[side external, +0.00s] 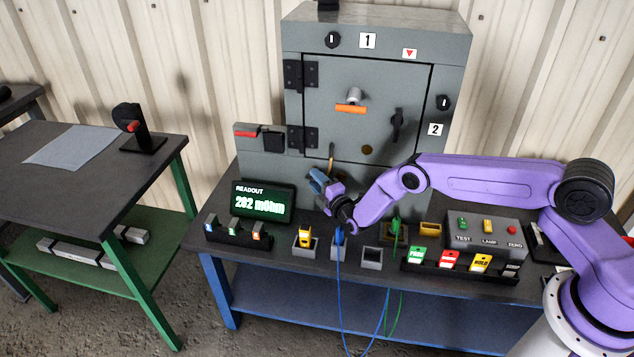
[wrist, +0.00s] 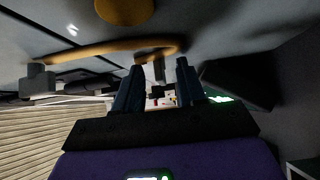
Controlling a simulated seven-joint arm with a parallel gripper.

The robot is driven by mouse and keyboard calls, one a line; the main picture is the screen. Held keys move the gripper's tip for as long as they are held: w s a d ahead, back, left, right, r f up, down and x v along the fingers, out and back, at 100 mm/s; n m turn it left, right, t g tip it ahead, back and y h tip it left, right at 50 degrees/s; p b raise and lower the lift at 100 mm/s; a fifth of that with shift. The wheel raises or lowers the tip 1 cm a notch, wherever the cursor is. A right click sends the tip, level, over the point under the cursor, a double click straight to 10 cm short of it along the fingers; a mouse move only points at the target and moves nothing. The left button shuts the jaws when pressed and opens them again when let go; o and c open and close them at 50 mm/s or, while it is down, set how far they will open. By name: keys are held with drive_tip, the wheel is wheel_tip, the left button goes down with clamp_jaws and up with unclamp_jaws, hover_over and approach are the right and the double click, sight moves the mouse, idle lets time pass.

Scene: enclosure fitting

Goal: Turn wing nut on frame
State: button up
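My gripper (side external: 318,182) is low in front of the grey cabinet (side external: 300,200), just below its door. In the wrist view its two dark fingers (wrist: 160,68) stand apart with a gap between them. A yellow strap (side external: 331,152) hangs from the door's lower edge down toward my gripper. In the wrist view the strap (wrist: 95,50) runs from a grey block (wrist: 38,80) to a looped end just beyond the fingertips. A small grey post-like part shows between the fingers at that end; I cannot tell whether it is the wing nut. No wing nut shows clearly in the side view.
The readout box (side external: 264,203) stands left of my gripper, showing 202 mOhm. Several small holders, a tag rack (side external: 455,268) and a button box (side external: 487,236) line the bench front. Blue and green cables hang over the edge. A side table (side external: 85,175) stands left.

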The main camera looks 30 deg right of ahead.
drive_tip(key=shift+s, duration=0.1)
wheel_tip(320, 180, up, 7)
drive_tip(key=s, duration=0.2)
drive_tip(key=shift+s, duration=0.4)
idle(0.3)
